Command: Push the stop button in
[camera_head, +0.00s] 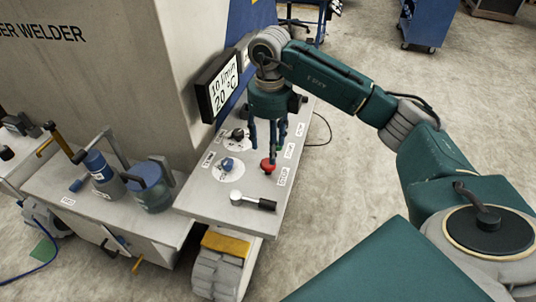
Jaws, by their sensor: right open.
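A red stop button (267,168) stands on the light grey panel (204,200), next to its right edge. A white label lies beside it. My right gripper (266,148) hangs over the panel with its fingers pointing down. It is open and empty. One fingertip is just above the red button in the picture; whether it touches the button I cannot tell. My left gripper is not in view.
A black lever (262,204) and a blue knob (228,164) are near the button. A dark knob (238,134) and a display (217,88) stand further back. Blue canisters (150,186) are at left. The floor to the right is mostly clear.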

